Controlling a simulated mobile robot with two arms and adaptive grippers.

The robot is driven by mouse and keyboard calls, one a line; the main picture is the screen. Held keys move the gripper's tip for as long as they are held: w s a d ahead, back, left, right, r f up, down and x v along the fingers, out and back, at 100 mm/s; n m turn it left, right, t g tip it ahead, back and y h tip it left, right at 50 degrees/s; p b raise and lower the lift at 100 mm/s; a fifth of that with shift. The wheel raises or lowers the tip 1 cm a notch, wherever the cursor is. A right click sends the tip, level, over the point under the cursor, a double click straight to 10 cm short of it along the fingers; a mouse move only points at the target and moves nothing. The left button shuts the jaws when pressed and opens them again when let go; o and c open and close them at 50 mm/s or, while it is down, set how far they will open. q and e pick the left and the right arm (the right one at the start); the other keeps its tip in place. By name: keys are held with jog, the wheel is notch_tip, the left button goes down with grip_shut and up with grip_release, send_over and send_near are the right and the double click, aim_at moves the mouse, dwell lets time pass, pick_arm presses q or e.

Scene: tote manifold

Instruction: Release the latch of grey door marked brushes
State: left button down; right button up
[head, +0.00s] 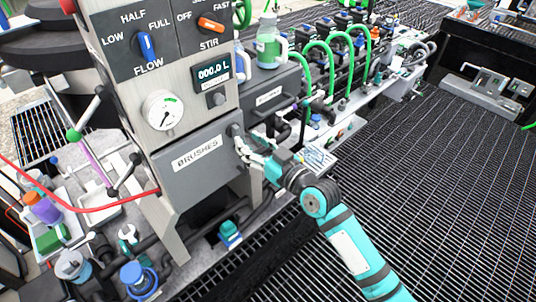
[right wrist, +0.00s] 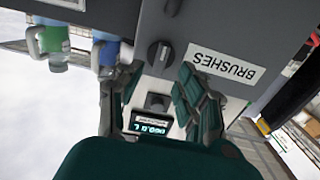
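The grey door marked BRUSHES (head: 178,172) is closed on the front of the grey cabinet. Its white label shows upside down in the right wrist view (right wrist: 228,66). The latch is a dark rotary knob (right wrist: 160,56) beside the label, its grip bar lying along the picture's vertical. In the head view the latch (head: 235,130) sits at the door's upper right corner. My right gripper (head: 248,146) is just in front of that corner. In the right wrist view its fingers (right wrist: 149,78) are spread apart, with the latch beyond the gap. No contact with the latch is visible. My left gripper is out of view.
Above the door are a digital display (head: 212,72), a small knob (head: 218,99) and a pressure gauge (head: 160,110). A second grey labelled box (head: 270,95), a bottle (head: 268,45) and green hoses (head: 322,60) stand to the right. The grating floor (head: 450,180) is open.

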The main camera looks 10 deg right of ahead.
jog(key=v, duration=0.8)
jog(key=d+f+m+g+h+b, duration=0.1)
jog(key=d+f+m+h, duration=0.2)
jog(key=f, duration=1)
jog(key=d+f+g+h+b, duration=0.15)
jog(key=d+f, duration=0.25)
jog(key=f, duration=0.9)
jog(key=s+d+f+m+g+h, duration=0.15)
jog(key=s+f, duration=0.25)
jog(key=f, duration=0.4)
jog(key=s+d+f+g+h, duration=0.2)
jog(key=s+d+f, duration=0.15)
jog(key=f, duration=0.45)
jog(key=s+d+f+g+h+b, duration=0.1)
jog(key=s+d+f+g+b, duration=0.15)
jog(key=s+f, duration=1.1)
jog(key=s+f+g, duration=0.2)
jog(key=s+f, duration=0.3)
jog(key=s, duration=0.6)
jog(key=s+d+f+g+h, duration=0.1)
jog(key=s+f+g, duration=0.2)
jog(key=s, duration=0.8)
notch_tip(320, 180, down, 2)
jog(key=shift+s+d+f+h+b, duration=0.2)
jog(key=shift+s+d+h+b, duration=0.1)
jog(key=shift+s+d, duration=0.1)
jog(key=shift+c, duration=0.3)
